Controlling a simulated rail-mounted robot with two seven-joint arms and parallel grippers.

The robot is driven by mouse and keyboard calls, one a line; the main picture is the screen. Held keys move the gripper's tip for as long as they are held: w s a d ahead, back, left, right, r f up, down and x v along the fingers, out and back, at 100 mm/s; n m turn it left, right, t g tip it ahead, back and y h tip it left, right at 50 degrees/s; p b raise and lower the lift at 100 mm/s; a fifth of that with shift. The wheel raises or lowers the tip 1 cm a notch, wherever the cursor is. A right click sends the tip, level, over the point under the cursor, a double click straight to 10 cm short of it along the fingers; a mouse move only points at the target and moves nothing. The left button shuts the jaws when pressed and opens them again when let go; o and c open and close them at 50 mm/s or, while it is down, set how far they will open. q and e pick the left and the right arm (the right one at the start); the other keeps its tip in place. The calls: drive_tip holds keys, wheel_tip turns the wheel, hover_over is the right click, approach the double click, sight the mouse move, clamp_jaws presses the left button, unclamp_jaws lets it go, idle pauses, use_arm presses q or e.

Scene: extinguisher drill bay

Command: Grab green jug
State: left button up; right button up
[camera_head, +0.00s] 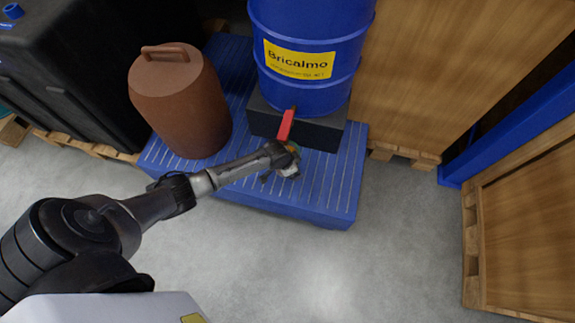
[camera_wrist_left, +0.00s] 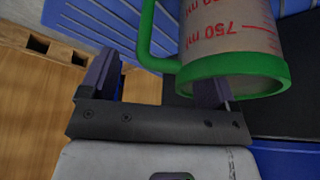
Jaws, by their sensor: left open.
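The green jug, a clear measuring jug with red marks and a green rim (camera_wrist_left: 262,78) and handle (camera_wrist_left: 146,40), fills the upper right of the left wrist view. My left gripper (camera_wrist_left: 155,88) is open. In that picture the handle lies between its two fingers, and the right finger overlaps the rim; I cannot tell whether it touches. In the head view my left gripper (camera_head: 284,162) is below the red tap handle (camera_head: 286,125), and the jug there is mostly hidden by it. My right gripper is not in view.
A blue Bricalmo drum (camera_head: 308,80) stands on a black block (camera_head: 325,133) on a blue slatted platform (camera_head: 325,185). A brown canister (camera_head: 180,100) stands to the left. Wooden crates (camera_head: 530,225) are at the right. The grey floor in front is clear.

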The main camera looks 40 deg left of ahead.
use_arm(q)
drive_tip(key=shift+c, duration=0.2)
clamp_jaws()
idle(0.6)
drive_tip(key=shift+w+r, duration=0.1)
